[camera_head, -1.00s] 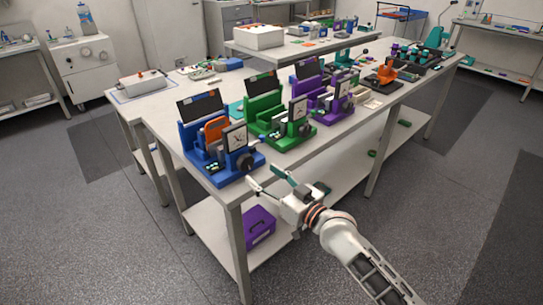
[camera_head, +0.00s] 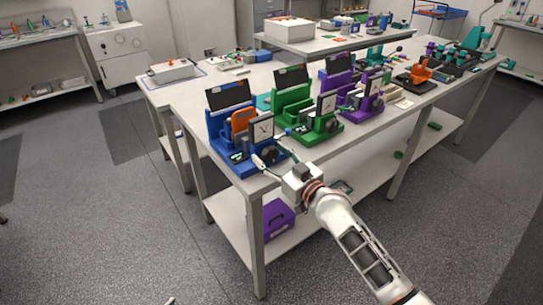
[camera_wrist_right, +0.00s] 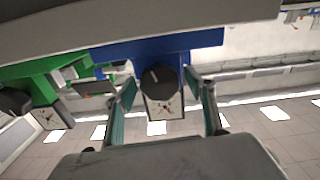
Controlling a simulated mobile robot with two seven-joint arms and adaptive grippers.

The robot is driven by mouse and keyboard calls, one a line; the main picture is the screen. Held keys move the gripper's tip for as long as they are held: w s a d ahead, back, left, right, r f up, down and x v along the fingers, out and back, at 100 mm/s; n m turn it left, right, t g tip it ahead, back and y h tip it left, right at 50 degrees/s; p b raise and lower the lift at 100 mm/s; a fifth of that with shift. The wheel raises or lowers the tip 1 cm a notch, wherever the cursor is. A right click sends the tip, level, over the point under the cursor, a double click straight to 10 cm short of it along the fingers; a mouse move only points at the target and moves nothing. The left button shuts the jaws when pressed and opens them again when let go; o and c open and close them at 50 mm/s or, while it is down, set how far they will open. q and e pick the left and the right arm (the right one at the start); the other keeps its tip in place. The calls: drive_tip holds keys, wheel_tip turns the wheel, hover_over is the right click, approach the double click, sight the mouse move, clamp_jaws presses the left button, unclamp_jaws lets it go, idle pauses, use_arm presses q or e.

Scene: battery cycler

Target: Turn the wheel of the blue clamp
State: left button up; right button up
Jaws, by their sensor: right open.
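The blue clamp (camera_head: 216,127) stands at the near left corner of the table, with a square white dial (camera_head: 263,130) and an orange part (camera_head: 241,119). Its dark round wheel (camera_wrist_right: 160,80) faces me below the dial. My right gripper (camera_head: 272,151) is open and close to the wheel in the head view. In the right wrist view, upside down, its two teal-padded fingers stand on either side of the wheel, with a gap to each side. Whether the fingertips touch the wheel cannot be told. My left gripper does not show clearly.
A green clamp (camera_head: 292,104) stands close to the right of the blue one, and a purple clamp (camera_head: 340,84) beyond it. The table's front edge runs under my right gripper. A purple box (camera_head: 278,222) sits on the lower shelf. The floor in front is clear.

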drive_tip(key=c, duration=1.1)
drive_tip(key=shift+m+p, duration=0.5)
drive_tip(key=shift+m, duration=0.7)
drive_tip(key=o, duration=1.1)
drive_tip(key=shift+s, duration=0.1)
